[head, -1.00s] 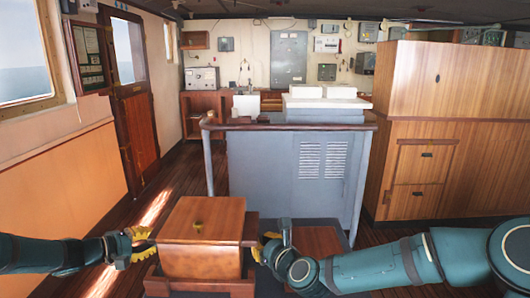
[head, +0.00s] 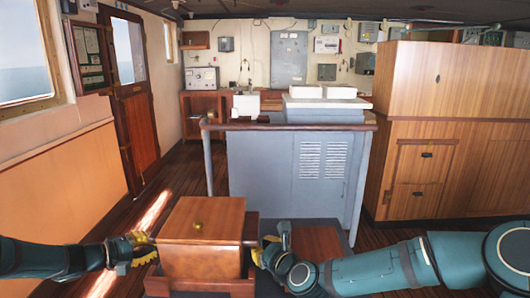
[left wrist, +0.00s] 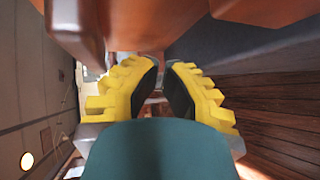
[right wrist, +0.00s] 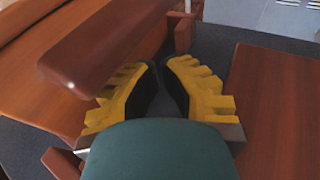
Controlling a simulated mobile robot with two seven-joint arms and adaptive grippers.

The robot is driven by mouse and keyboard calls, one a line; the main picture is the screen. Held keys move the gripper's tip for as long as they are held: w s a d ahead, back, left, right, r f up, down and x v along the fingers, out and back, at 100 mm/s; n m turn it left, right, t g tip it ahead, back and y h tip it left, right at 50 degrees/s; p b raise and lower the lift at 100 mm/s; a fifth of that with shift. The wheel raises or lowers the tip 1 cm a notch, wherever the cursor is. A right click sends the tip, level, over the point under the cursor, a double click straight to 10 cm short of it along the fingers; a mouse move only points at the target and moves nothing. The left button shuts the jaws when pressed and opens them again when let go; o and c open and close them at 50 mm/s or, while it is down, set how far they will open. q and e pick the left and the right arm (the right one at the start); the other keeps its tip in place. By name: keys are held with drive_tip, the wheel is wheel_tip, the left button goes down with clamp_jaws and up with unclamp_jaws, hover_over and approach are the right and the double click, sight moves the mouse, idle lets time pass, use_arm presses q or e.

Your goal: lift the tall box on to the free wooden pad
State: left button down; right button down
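The tall box (head: 200,255) is reddish-brown wood with a small brass knob on its top. It stands upright low in the head view on a wooden base (head: 157,286). The free wooden pad (head: 318,242) lies to its right, bare where visible and partly hidden by my right arm. My left gripper (head: 152,248) is at the box's left side and my right gripper (head: 257,250) at its right side. In both wrist views the yellow fingers stand a little apart with nothing visibly held between them. Wood overhangs the fingers closely; whether they touch it cannot be told.
A grey console (head: 262,180) stands behind the box and pad, with white units on top. Wooden cabinets (head: 452,145) fill the right side. A panelled wall and door (head: 138,125) are on the left. Dark plank floor lies open between wall and box.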

use_arm(q)
drive_tip(key=s+a+r, duration=0.1)
drive_tip(key=s+a, duration=0.2)
drive_tip(key=s, duration=0.4)
drive_tip(key=s+a+r, duration=0.1)
drive_tip(key=s+a, duration=0.3)
drive_tip(key=s, duration=0.2)
drive_tip(key=shift+s+r, duration=0.25)
drive_tip(key=shift+s, duration=0.15)
idle(1.2)
use_arm(e)
drive_tip(key=shift+f, duration=0.2)
drive_tip(key=shift+s+d+f, duration=0.1)
drive_tip(key=shift+s, duration=0.05)
drive_tip(key=shift+s+d, duration=0.25)
drive_tip(key=shift+s, duration=0.05)
drive_tip(key=shift+v, duration=0.8)
drive_tip(key=shift+w+d+v, duration=0.1)
drive_tip(key=shift+d+v, duration=0.05)
drive_tip(key=shift+v, duration=0.95)
drive_tip(key=shift+w+d+v, duration=0.1)
drive_tip(key=shift+v, duration=0.95)
drive_tip(key=shift+w+d+v, duration=0.1)
drive_tip(key=shift+d+v, duration=0.05)
drive_tip(key=shift+v, duration=0.95)
